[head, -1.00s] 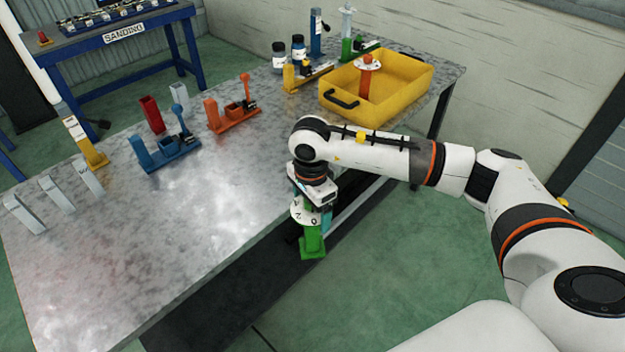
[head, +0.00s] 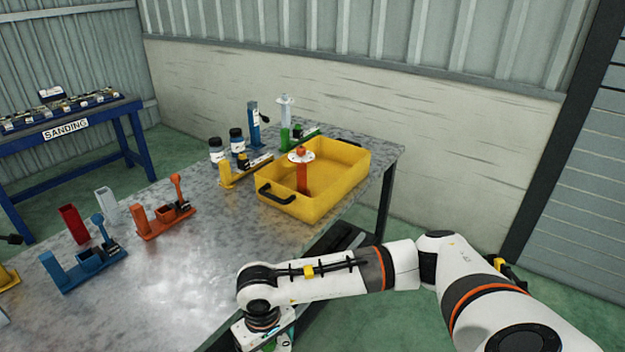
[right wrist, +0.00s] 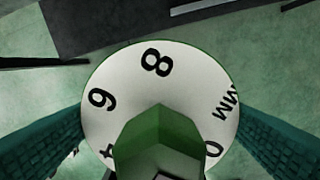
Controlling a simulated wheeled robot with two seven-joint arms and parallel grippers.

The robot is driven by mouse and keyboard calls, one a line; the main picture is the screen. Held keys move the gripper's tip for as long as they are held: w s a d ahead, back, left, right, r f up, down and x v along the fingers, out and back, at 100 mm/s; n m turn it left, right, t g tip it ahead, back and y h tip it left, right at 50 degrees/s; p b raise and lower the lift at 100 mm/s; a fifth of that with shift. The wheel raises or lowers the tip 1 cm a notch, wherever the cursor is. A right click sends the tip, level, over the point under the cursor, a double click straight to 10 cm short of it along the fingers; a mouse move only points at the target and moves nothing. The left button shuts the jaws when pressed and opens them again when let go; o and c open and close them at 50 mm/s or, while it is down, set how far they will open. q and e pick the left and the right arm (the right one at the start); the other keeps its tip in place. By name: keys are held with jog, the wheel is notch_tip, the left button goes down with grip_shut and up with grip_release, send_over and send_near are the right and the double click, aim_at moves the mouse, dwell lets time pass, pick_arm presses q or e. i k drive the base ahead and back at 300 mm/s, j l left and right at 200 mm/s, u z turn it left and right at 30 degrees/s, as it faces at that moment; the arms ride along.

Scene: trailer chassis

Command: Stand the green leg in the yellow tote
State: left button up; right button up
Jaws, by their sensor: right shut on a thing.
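The yellow tote (head: 338,190) stands at the far right end of the metal table. An orange leg (head: 302,178) with a white disc near its top stands upright in it. My right gripper (right wrist: 160,135) is shut on the green leg (right wrist: 155,135), seen end-on in the right wrist view with its white numbered disc between the teal fingers. In the head view my right wrist is at the bottom edge, beside the table's near edge and well short of the tote. The green leg is mostly cut off there. My left gripper is not in view.
Orange (head: 162,222) and blue (head: 85,268) fixtures stand left. The table (head: 200,275) before the tote is bare.

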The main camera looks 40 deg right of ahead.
aim_at(329, 174)
jog(key=l+u, duration=0.2)
jog(key=l, duration=0.75)
jog(key=l+u, duration=0.25)
jog(key=l, duration=0.75)
jog(key=k+l+u, duration=0.2)
jog(key=l, duration=0.8)
jog(key=i, duration=0.15)
